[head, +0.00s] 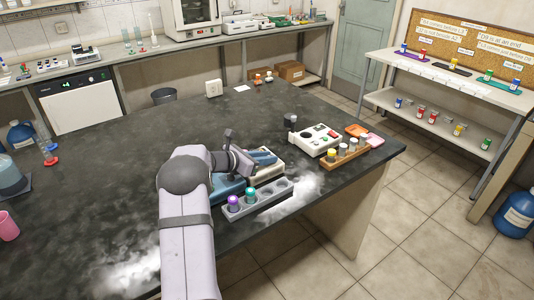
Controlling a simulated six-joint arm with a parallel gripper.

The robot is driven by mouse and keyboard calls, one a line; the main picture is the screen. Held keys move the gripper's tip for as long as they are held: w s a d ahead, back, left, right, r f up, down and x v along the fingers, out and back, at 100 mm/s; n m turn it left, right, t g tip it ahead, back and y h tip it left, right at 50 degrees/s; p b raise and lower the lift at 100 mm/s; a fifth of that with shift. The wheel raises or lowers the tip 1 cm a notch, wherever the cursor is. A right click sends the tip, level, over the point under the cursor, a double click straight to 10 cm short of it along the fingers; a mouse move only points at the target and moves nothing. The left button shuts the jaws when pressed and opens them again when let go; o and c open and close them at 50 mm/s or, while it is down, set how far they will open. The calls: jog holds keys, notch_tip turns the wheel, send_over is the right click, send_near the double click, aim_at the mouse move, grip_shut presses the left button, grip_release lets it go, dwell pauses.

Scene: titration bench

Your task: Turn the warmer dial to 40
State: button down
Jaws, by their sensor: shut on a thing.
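My gripper (249,164) is low over the bench, at the left end of a pale box with a blue top (266,168), which looks like the warmer. It is shut on a small part there, which seems to be the warmer dial. The dial and its markings are hidden by the gripper and too small to read, so I cannot tell its setting. Another blue surface (228,188) shows just below the gripper, partly covered by my arm.
A grey rack (272,196) with a purple-capped and a teal-capped vial stands close in front of the gripper. To the right are a white instrument (316,139) and a wooden rack (346,156) of jars. The dark bench (110,170) is largely clear on the left.

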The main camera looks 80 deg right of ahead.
jog(key=shift+w+d+m+g+y+p, duration=0.15)
jog(key=shift+m+g+y+p, duration=0.25)
jog(key=shift+m+g+y, duration=0.8)
jog(key=shift+m+g, duration=0.1)
jog(key=shift+m, duration=0.2)
jog(key=c, duration=1.6)
grip_release()
jog(key=shift+n+t+h, duration=0.5)
jog(key=shift+n, duration=0.1)
